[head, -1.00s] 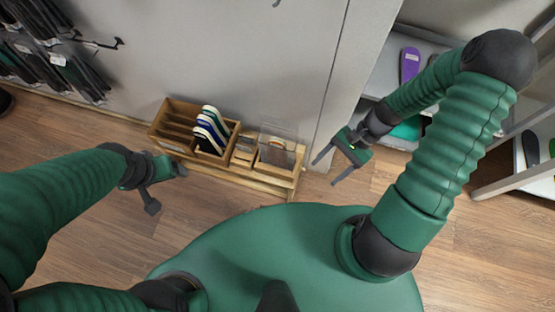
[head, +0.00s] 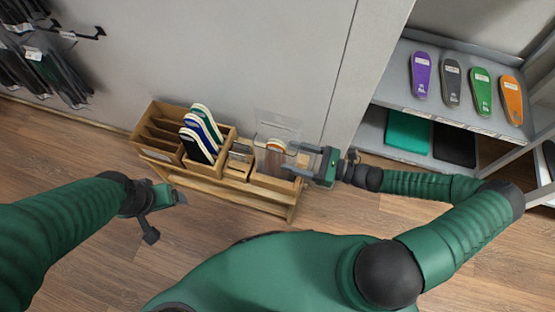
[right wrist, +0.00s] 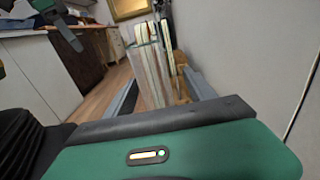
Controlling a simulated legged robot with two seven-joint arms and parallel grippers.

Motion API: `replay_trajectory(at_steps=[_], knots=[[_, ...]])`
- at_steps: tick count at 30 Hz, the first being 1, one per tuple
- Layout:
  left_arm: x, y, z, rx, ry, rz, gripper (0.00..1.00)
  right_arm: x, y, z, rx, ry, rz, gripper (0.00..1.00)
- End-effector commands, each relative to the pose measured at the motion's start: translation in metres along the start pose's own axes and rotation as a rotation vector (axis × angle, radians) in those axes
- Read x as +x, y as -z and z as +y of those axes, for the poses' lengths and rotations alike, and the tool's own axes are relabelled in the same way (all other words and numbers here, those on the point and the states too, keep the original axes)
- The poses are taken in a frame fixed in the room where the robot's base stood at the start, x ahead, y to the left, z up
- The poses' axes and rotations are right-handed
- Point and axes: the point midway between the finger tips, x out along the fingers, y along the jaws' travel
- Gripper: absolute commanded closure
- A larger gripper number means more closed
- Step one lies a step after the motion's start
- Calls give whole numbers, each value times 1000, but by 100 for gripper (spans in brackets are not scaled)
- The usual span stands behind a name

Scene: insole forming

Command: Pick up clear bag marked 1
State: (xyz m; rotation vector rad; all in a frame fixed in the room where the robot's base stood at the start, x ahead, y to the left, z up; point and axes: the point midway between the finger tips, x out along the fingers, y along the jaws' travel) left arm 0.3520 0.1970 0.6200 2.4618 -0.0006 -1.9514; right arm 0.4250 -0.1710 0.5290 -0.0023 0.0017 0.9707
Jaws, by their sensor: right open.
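Clear bags (head: 278,128) stand upright in the right-hand box of a low wooden rack (head: 235,190) against the wall; I cannot read a mark 1 on them. My right gripper (head: 292,158) is open, just right of these bags, with its fingers pointing left at them. In the right wrist view a clear bag (right wrist: 150,75) stands between the two spread fingers; I cannot tell whether they touch it. My left gripper (head: 172,198) is low at the left, in front of the rack and away from the bags; its fingers are not clear.
Several insoles (head: 203,133) stand in the rack's middle box. A grey shelf (head: 440,115) at the right holds coloured insoles and flat sheets. Dark packs (head: 45,75) hang on the wall at the left. The wall (head: 250,60) is close behind the rack.

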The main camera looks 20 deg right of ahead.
Motion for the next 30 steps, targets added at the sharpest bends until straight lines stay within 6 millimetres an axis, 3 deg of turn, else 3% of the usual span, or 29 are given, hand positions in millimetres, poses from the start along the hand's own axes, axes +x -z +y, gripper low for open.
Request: replay_trajectory(at_steps=[9, 17, 30], knots=[[25, -6, 0, 0, 0, -1, 21, 47, -2, 8, 4, -3, -4, 36], [24, -6, 0, 0, 0, 0, 21, 52, -5, 8, 1, -1, 0, 36], [24, -6, 0, 0, 0, 0, 21, 51, -4, 7, 2, -2, 0, 94]])
